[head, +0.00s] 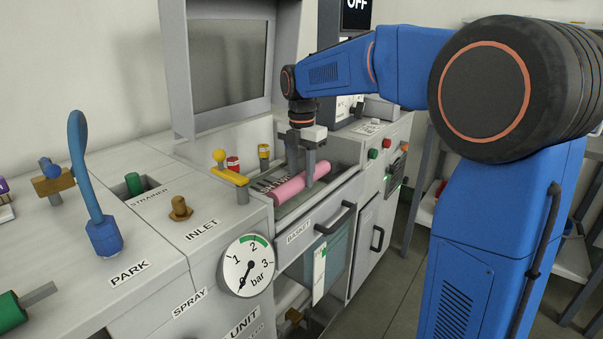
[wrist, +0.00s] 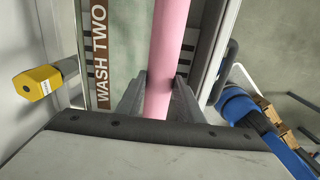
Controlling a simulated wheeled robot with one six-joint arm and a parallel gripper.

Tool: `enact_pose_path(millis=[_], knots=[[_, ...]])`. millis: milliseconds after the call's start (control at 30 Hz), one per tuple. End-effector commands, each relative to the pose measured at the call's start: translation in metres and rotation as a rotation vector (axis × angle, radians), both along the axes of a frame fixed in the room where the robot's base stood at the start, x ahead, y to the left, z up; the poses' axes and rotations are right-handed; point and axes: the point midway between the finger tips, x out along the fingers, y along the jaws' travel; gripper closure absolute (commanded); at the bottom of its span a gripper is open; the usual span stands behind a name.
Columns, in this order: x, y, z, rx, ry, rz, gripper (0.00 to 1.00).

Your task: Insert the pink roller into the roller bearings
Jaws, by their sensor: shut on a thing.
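The pink roller (head: 288,190) is a long, smooth cylinder over the open basin in the middle of the machine bench. It also shows in the wrist view (wrist: 172,40), running away from my gripper toward the top edge. My gripper (head: 304,165) points down and is shut on the roller, with one finger on each side in the wrist view (wrist: 158,98). The roller looks roughly level. I cannot tell whether it touches the basin. I cannot make out the roller bearings clearly in either view.
A brown WASH TWO label (wrist: 102,55) lies beside the roller. A yellow-handled valve (head: 229,176) stands close to the roller's near end. A pressure gauge (head: 247,266) and a BASKET drawer handle (head: 336,219) are on the bench front.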

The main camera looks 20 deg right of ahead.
Motion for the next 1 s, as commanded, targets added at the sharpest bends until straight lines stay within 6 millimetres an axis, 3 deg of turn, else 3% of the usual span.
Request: enact_pose_path(millis=[900, 933, 1000], knots=[[0.0, 0.0, -0.018, 0.0, 0.0, 0.0, 0.92], [0.0, 0.0, -0.018, 0.0, 0.0, 0.0, 0.62], [0.0, 0.0, -0.018, 0.0, 0.0, 0.0, 0.45]])
